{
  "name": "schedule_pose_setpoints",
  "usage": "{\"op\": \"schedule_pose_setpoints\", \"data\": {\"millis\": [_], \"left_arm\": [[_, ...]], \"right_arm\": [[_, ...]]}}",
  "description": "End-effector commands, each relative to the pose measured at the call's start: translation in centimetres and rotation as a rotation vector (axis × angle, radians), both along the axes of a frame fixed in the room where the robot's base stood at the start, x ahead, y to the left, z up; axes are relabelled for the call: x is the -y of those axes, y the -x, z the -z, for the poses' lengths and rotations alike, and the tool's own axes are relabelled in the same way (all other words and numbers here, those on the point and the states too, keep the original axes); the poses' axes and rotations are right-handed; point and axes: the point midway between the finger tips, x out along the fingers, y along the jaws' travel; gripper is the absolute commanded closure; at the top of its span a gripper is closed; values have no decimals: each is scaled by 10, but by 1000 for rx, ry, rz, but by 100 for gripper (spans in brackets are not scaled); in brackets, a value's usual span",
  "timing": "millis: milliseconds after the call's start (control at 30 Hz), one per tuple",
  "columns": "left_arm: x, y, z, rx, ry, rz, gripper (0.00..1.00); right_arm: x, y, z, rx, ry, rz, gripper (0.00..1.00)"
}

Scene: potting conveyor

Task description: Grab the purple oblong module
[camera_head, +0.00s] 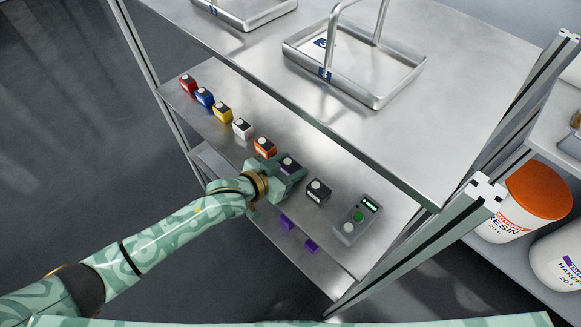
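A purple block module (290,163) with a dark top and a light round knob stands in the row on the narrow metal shelf, between an orange module and a black one. My green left gripper (287,176) is right at this purple module, its fingers close beside it. The hand covers the module's lower part, so I cannot tell whether the fingers touch or grip it. Two small purple pieces (286,222) (311,246) show lower down, below the shelf row. My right gripper is not in view.
Red (187,84), blue (204,97), yellow (222,112), white (242,128), orange (265,147) and black (318,190) modules share the row. A grey button box (355,222) stands at its right end. A wire-handled tray (370,98) stands on the higher table.

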Motion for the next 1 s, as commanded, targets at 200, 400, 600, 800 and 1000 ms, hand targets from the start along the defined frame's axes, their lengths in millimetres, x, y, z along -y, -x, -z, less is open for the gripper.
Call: {"op": "schedule_pose_setpoints", "data": {"millis": [200, 400, 600, 800, 1000], "left_arm": [[0, 0, 0, 0, 0, 0, 77], [0, 0, -5, 2, 1, 0, 77], [0, 0, -32, 5, 2, 0, 77], [-27, 20, -79, 7, -1, 0, 77], [-69, 52, -111, 1, -4, -1, 77]], "right_arm": [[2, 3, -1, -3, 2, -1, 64], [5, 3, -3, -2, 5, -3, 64], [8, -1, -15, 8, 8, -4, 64], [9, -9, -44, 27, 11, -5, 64], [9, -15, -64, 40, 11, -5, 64]]}}
